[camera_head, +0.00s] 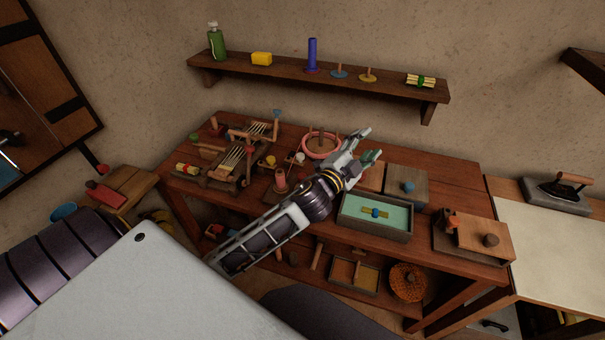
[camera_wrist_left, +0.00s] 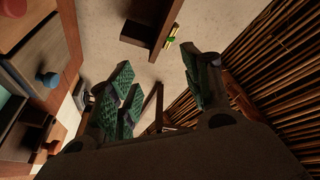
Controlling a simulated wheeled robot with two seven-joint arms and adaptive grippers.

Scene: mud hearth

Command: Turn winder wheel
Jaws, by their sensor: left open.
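A pink-red ring-shaped wheel (camera_head: 309,153) with wooden pegs lies near the back middle of the workbench; I take it for the winder wheel. A small reddish spool (camera_head: 281,181) stands in front of it, with a pale knob (camera_head: 300,157) nearby. My left gripper (camera_head: 366,146) is just right of the wheel in the head view, above the bench, open and empty. Its green-padded fingers show spread apart in the left wrist view (camera_wrist_left: 165,92), with nothing between them. The wheel cannot be made out in that view. My right gripper is not in view.
A small loom-like frame (camera_head: 235,160) stands left on the bench. A green-lined tray (camera_head: 376,232) and a box with a blue knob (camera_head: 408,188) are right of my forearm. A wall shelf (camera_head: 290,70) hangs behind. An iron (camera_head: 560,190) stands at far right.

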